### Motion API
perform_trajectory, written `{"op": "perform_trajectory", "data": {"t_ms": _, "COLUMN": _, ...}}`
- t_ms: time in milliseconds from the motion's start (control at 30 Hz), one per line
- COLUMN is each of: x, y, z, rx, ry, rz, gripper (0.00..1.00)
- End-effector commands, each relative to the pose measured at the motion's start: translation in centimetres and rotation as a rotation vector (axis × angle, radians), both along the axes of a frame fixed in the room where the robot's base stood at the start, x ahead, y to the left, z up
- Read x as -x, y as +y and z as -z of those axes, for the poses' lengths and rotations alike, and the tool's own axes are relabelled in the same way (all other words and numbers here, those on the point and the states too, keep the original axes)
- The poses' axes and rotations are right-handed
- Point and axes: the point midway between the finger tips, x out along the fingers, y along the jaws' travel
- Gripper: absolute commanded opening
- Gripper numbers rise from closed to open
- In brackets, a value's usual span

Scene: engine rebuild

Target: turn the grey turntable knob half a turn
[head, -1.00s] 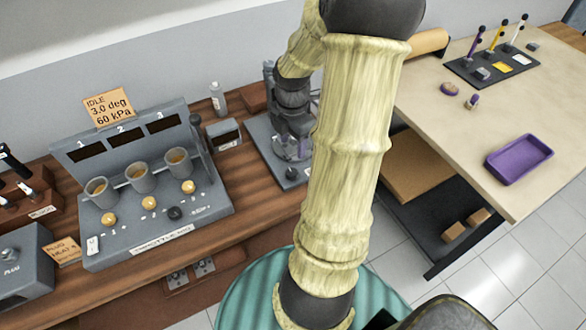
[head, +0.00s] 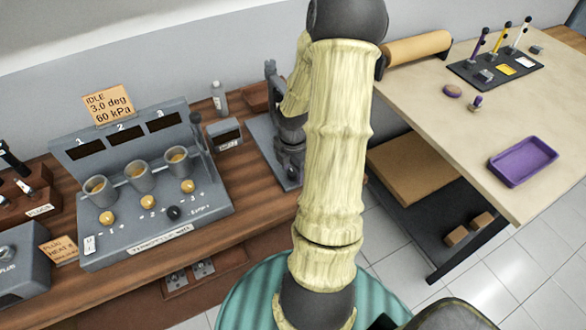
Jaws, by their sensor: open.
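A grey turntable unit (head: 262,134) stands on the wooden bench in the middle of the head view, with an upright grey post at its back. My gripper (head: 291,170) is lowered over the front right part of this unit, pointing down. It is open, though its fingers are dark, small and partly hidden behind my pale yellow arm. The grey turntable knob cannot be made out; the gripper and forearm cover the place where a small dark knob showed before. I cannot tell whether the fingers are around the knob or touching it.
Left of the unit is a grey panel (head: 205,225) with three cups, yellow knobs and one dark knob. A small grey box (head: 225,134) and a bottle (head: 219,98) stand between them. A pale table (head: 440,110) with a purple tray (head: 523,160) is at right.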

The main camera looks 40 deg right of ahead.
Motion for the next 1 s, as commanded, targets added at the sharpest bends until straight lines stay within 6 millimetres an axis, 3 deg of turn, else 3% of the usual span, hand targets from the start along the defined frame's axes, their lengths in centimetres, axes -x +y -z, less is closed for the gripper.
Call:
{"op": "perform_trajectory", "data": {"t_ms": 33, "x": -0.04, "y": 0.02, "z": -0.02, "rx": 0.000, "ry": 0.000, "rz": -0.001, "gripper": 0.52}}
{"op": "perform_trajectory", "data": {"t_ms": 267, "x": -0.05, "y": 0.02, "z": -0.04, "rx": 0.000, "ry": 0.000, "rz": -0.002, "gripper": 0.09}}
{"op": "perform_trajectory", "data": {"t_ms": 667, "x": -0.03, "y": 0.03, "z": -0.12, "rx": 0.000, "ry": 0.001, "rz": 0.046, "gripper": 0.09}}
{"op": "perform_trajectory", "data": {"t_ms": 1000, "x": -0.08, "y": 0.09, "z": -0.23, "rx": -0.001, "ry": 0.000, "rz": 0.241, "gripper": 0.09}}
